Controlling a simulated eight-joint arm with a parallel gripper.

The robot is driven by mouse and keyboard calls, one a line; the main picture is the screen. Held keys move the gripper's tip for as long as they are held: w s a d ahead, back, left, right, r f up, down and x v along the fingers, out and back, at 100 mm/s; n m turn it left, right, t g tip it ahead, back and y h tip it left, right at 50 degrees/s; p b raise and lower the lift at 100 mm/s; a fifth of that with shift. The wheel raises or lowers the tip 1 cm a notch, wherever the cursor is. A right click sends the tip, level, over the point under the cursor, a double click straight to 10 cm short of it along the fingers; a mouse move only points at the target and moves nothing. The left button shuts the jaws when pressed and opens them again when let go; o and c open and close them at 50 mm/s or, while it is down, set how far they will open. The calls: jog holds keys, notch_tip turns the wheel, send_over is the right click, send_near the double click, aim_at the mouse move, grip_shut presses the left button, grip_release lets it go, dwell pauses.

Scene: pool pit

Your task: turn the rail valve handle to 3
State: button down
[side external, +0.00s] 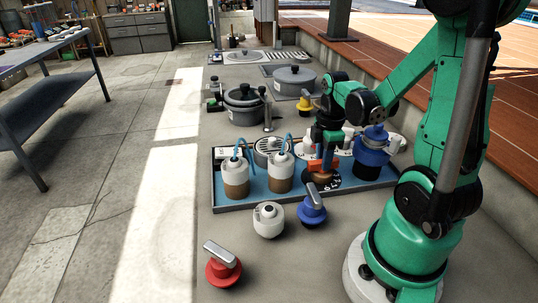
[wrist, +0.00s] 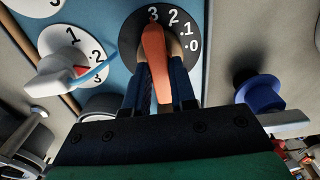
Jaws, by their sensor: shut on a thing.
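The valve handle is an orange lever (wrist: 155,60) on a black round dial (wrist: 128,40) marked 3, 2, 1 and 0 in white. In the wrist view its upper tip lies at or just below the 3. My gripper (wrist: 156,82) has its two dark fingers on either side of the lever and is shut on it. In the side view my gripper (side external: 324,158) reaches down from above onto the orange lever (side external: 316,165), and the dial (side external: 327,185) shows partly below it. The fingers hide part of the lever's base.
The dial sits in a blue-floored tray (side external: 225,205) with two white-topped brown jars (side external: 235,180) and a blue valve (side external: 371,148). A white-and-red knob (wrist: 62,75) has its own numbered dial. Red (side external: 223,268), white (side external: 268,222) and blue (side external: 312,207) knobs stand in front.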

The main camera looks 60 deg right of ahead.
jog(key=shift+n, duration=0.3)
jog(key=c, duration=0.7)
grip_release()
jog(key=shift+r, duration=2.8)
jog(key=w+a+m+t, duration=0.1)
jog(key=a, duration=0.1)
jog(key=w+a+r+m+t, duration=0.1)
jog(key=w+a+m, duration=0.1)
jog(key=a, duration=0.1)
jog(key=w+a+r+m+t+h, duration=0.1)
jog(key=a, duration=0.2)
jog(key=shift+w+a+r+m+t, duration=0.15)
jog(key=shift+w+a+m+t, duration=0.15)
jog(key=shift+w+m, duration=0.1)
jog(key=a+m+t, duration=0.1)
jog(key=a, duration=0.1)
jog(key=w+a+r+m+t, duration=0.1)
jog(key=a+m, duration=0.1)
jog(key=a, duration=0.1)
jog(key=a+m+t+y, duration=0.1)
jog(key=a+m, duration=0.1)
jog(key=shift+w+a+r+t, duration=0.25)
jog(key=shift+a+r+t, duration=0.05)
jog(key=shift+a+r, duration=0.05)
